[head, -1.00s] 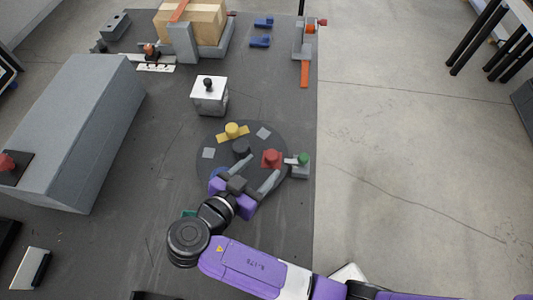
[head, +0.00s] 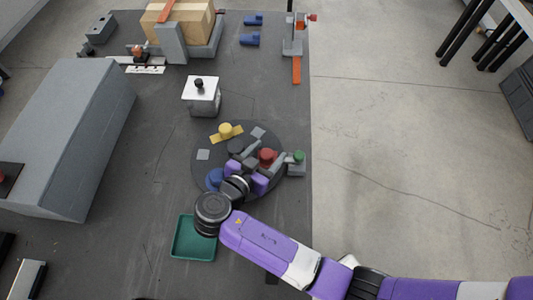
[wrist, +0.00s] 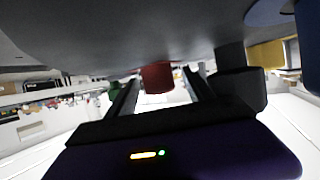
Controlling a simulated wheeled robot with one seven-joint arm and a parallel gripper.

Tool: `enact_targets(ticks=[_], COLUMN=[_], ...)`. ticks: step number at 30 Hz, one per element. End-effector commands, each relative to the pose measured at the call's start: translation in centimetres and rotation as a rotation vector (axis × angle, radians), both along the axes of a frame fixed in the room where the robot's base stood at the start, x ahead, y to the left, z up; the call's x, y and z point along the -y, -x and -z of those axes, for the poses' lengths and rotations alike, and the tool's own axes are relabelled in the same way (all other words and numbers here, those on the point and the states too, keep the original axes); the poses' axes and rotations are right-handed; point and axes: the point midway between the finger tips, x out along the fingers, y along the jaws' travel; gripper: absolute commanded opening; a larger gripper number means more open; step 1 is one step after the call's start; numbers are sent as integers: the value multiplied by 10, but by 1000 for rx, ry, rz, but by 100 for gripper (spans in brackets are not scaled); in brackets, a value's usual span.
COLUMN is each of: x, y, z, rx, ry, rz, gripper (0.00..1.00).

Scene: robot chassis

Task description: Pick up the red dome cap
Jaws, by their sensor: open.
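The red dome cap (head: 267,155) stands on the round dark plate (head: 207,170), toward its right side. My gripper (head: 262,160) reaches in low from the front, with its fingers spread on either side of the cap. In the wrist view the red cap (wrist: 157,78) shows between the two open finger bars of my gripper (wrist: 160,88). I cannot tell whether either finger touches it. The cap's lower part is partly hidden by my gripper in the head view.
The plate also carries a yellow part (head: 226,130), a dark round part (head: 237,146) and a blue part (head: 214,178). A green button on a grey block (head: 296,168) stands close right of the plate. A green tray (head: 183,257) lies in front. A white-topped box (head: 201,95) stands behind.

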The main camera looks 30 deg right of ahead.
Motion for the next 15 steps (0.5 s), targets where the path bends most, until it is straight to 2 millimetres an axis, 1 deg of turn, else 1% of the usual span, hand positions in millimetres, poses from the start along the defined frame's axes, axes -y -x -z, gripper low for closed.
enact_targets(ticks=[4,5,6,8,12,14,15], x=[0,0,0,0,0,0,0], y=[0,0,0,0,0,0,0], z=[0,0,0,0,0,0,0], rx=[0,0,0,0,0,0,0], ry=[0,0,0,0,0,0,0], rz=[0,0,0,0,0,0,0], gripper=[61,59,51,39,12,0,0])
